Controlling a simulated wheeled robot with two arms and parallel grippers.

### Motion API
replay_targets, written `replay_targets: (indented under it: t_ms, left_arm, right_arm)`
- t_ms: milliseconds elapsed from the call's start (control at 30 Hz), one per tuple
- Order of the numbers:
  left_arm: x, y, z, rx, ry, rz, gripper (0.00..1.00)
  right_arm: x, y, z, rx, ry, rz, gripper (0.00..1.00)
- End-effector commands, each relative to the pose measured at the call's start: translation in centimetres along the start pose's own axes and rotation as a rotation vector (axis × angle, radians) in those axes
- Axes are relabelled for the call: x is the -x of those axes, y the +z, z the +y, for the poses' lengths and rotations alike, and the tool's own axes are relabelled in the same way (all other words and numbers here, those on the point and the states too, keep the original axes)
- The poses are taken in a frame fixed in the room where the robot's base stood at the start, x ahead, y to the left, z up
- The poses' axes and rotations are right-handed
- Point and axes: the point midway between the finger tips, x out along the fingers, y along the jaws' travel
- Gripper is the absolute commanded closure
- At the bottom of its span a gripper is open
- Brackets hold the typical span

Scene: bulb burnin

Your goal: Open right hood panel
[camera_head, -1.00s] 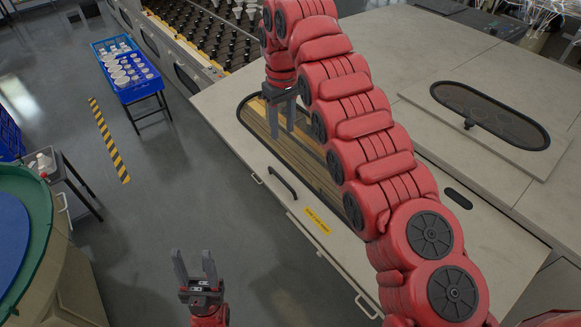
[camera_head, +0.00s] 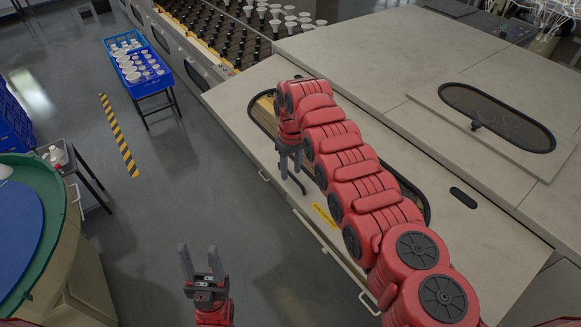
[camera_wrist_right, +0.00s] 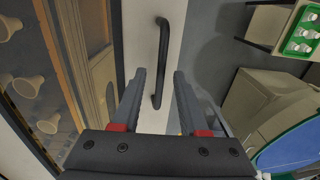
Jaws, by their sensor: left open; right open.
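The right hood panel (camera_head: 236,98) is a pale flat panel with a long dark-rimmed window, lying closed on the machine. My right arm covers much of the window. The panel's black bar handle (camera_wrist_right: 161,62) shows in the right wrist view, upright in the picture and just beyond the fingertips. My right gripper (camera_head: 287,164) is open over the handle in the head view, and its jaws (camera_wrist_right: 160,76) point at the handle's lower part in the wrist view. I cannot tell whether they touch. My left gripper (camera_head: 201,252) is open and empty, over the floor.
A second panel with an oval window (camera_head: 497,112) is at the right. A yellow label (camera_head: 325,215) is on the near edge. A blue crate of bulbs (camera_head: 138,66) stands at the upper left. A round green-rimmed table (camera_head: 40,225) is at the left. The floor between is clear.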

Motion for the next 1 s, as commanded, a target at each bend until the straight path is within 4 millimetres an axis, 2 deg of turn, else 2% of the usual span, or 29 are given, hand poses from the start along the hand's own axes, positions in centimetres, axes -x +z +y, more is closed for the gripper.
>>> replay_targets:
  t_ms: [167,400,1000]
  left_arm:
    - [0.01,0.00,0.00,0.000,0.000,0.000,0.50]
    - [0.01,0.00,0.00,0.000,0.000,0.000,0.50]
    - [0.02,0.00,0.00,0.000,0.000,0.000,0.50]
  right_arm:
    - [0.04,-0.01,0.00,0.000,0.000,0.000,0.57]
    - [0.06,-0.01,0.00,0.000,0.000,0.000,1.00]
    - [0.07,0.01,0.02,0.000,0.000,-0.001,1.00]
